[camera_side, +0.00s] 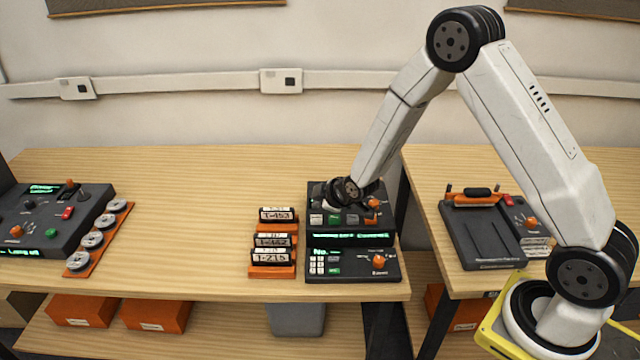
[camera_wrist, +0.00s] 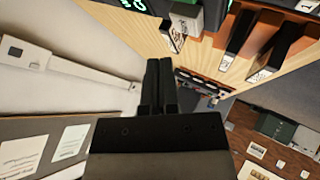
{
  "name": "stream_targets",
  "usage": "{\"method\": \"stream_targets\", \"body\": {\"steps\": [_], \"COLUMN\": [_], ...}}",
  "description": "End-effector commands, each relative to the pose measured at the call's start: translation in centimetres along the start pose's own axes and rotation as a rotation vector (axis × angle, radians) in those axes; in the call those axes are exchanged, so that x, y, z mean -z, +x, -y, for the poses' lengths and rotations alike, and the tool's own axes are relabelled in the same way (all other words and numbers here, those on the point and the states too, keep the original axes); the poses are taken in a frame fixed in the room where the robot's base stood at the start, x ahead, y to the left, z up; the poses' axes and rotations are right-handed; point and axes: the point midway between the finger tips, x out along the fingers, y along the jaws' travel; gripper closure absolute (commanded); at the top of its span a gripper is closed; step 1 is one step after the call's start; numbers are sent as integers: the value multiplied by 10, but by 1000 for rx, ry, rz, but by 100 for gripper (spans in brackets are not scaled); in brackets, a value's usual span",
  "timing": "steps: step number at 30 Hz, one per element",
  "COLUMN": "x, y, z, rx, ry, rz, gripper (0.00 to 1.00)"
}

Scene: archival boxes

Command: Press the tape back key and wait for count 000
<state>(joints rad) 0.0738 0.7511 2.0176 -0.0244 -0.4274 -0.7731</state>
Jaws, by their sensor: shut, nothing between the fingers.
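The dark tape machine (camera_side: 316,238) stands near the right end of the long wooden table in the side view. It has a row of small keys, among them a white key (camera_side: 316,219) and a green key (camera_side: 334,219), and a lit green display band (camera_side: 350,236) too small to read. My gripper (camera_side: 333,206) is over the back part of the machine, close to the keys. I cannot tell whether it touches one. In the wrist view the black fingers (camera_wrist: 158,70) are together and empty. Part of a lit green readout (camera_wrist: 138,5) shows at the top edge, cut off.
Labelled cartridges (camera_side: 271,255) stand in orange holders left of the machine. A keypad unit (camera_side: 352,265) sits in front of it. Another dark console (camera_side: 65,235) with reels (camera_side: 93,238) is far left. A second table with a dark device (camera_side: 485,238) stands right, across a gap.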

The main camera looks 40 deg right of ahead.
Motion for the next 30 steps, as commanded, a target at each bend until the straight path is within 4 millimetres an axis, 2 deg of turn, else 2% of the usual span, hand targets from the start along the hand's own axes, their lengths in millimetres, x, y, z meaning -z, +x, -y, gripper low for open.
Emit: {"method": "stream_targets", "body": {"steps": [14, 30], "x": [16, 17], "y": [-22, -24], "z": [-16, -17], "rx": [0, 0], "ry": [0, 0], "rz": [0, 0], "gripper": [100, 100]}}
